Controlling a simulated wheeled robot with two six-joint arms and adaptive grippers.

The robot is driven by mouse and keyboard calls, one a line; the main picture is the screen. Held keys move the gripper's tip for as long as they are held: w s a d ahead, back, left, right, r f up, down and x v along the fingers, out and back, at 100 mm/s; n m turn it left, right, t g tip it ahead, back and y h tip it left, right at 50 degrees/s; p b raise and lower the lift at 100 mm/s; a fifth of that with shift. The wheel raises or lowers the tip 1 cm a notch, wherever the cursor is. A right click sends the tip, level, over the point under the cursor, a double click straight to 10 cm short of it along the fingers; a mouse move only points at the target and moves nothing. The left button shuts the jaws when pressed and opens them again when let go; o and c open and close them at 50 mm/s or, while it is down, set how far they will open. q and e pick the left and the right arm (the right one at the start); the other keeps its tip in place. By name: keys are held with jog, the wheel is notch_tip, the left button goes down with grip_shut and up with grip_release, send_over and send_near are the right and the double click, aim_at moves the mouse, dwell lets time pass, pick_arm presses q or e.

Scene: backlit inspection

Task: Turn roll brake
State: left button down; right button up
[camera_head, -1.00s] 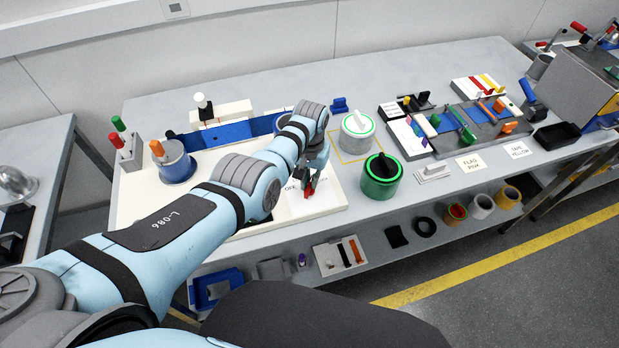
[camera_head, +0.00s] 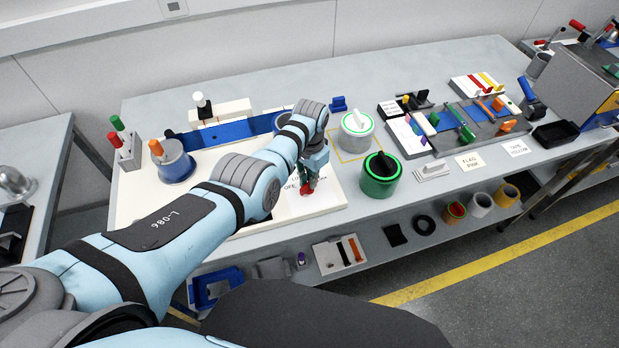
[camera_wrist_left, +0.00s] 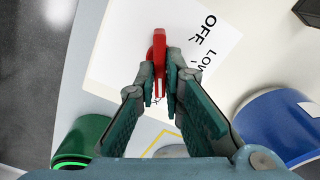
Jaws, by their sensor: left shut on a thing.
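The roll brake's red knob (camera_head: 307,188) stands on a white label plate near the front right of the cream board. In the left wrist view the red knob (camera_wrist_left: 158,52) is upright in the picture, with OFF and LOW printed to its right on the white label (camera_wrist_left: 215,45). My left gripper (camera_head: 309,181) points down at it. In the wrist view the fingers of my left gripper (camera_wrist_left: 163,88) are closed on the knob's lower part. The fingers hide part of the knob and the rest of the label. My right gripper is not in view.
A green-rimmed pot (camera_head: 381,176) and a grey pot with a pale handle (camera_head: 356,134) stand just right of the board. A blue roll (camera_head: 175,163) is at its left, with blue tape (camera_head: 235,134) running behind my arm.

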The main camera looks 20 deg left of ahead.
pick_arm(q)
jog(key=shift+s+f, duration=0.1)
jog(key=shift+f, duration=0.05)
jog(key=c, duration=1.9)
grip_release()
jog(key=shift+d, duration=0.1)
jog(key=shift+o, duration=1)
jog(key=shift+w, duration=0.2)
notch_tip(320, 180, up, 12)
